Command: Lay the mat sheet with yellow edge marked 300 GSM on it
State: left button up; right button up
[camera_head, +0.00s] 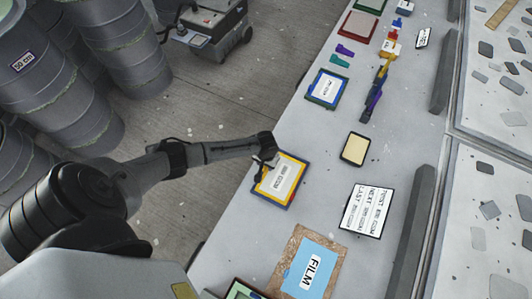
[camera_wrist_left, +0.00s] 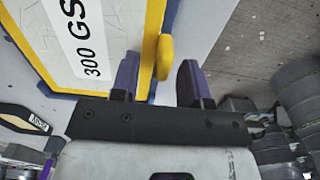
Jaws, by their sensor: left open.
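My left gripper (camera_head: 264,168) is over the sheet's left edge. Its fingers (camera_wrist_left: 157,80) are open, with the yellow tab between or just beyond their tips; I cannot tell whether they touch it. My right gripper is out of view.
A blue FILM sheet (camera_head: 297,277) lies on a brown piece in front. A white card (camera_head: 366,211) with several text lines and a dark-framed cream pad (camera_head: 355,149) lie right. A blue-edged sheet (camera_head: 326,88) lies farther back. Drums (camera_head: 72,100) stand on the floor left.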

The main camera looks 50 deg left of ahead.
pick_arm(q)
notch_tip(320, 180, up, 14)
jog(key=p, duration=0.1)
dwell(0.6)
jog(key=shift+f, duration=0.1)
dwell(0.3)
